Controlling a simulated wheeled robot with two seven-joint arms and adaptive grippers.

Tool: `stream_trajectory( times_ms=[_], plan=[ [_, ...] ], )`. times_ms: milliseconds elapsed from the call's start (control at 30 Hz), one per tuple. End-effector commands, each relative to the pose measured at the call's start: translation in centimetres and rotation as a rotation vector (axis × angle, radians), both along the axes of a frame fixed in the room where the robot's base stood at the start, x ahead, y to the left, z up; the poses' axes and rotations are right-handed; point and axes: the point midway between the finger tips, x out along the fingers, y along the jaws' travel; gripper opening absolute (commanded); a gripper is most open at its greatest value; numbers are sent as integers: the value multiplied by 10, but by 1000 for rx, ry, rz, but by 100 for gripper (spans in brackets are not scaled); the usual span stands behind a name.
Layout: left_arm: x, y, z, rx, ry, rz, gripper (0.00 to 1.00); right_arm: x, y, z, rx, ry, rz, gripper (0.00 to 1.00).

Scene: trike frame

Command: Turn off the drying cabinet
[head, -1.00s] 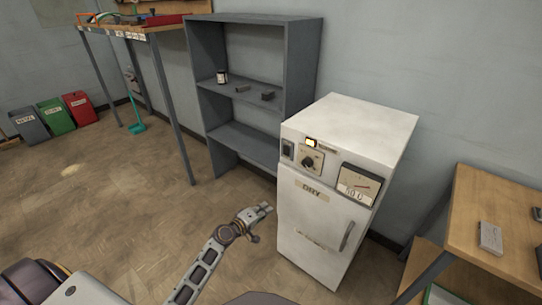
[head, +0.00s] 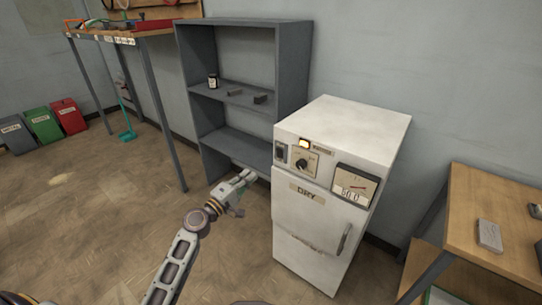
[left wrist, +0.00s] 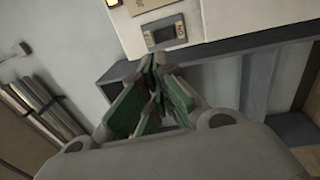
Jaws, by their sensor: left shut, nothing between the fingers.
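The white drying cabinet (head: 310,215) stands on the floor, labelled DRY, with its door closed. A dark rocker switch (head: 281,152) sits at the left of its top panel; it also shows in the left wrist view (left wrist: 163,34), with a label at each end. I cannot tell which way it is pressed. Beside it are a lit yellow lamp (head: 304,143), a dark knob (head: 301,164) and a gauge (head: 354,184). My left gripper (head: 250,176) is shut and empty, left of the cabinet and lower than the switch. In the left wrist view its fingertips (left wrist: 156,60) are apart from the switch. My right gripper is out of view.
A grey shelf unit (head: 240,120) stands just behind and left of the cabinet. A wooden workbench (head: 510,210) is at the right. A tall table (head: 158,29) and several coloured bins (head: 42,127) are at the left. The floor left of my arm is clear.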

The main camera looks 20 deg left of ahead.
Motion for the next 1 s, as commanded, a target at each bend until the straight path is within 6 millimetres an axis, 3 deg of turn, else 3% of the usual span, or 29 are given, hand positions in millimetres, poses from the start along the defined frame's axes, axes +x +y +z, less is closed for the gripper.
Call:
stream_trajectory(
  times_ms=[367, 1000],
  plan=[
    [11, -4, 2, 0, 0, 0, 0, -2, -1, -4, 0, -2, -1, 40],
    [61, -22, 8, 1, 0, 0, 0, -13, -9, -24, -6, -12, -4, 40]
  ],
)
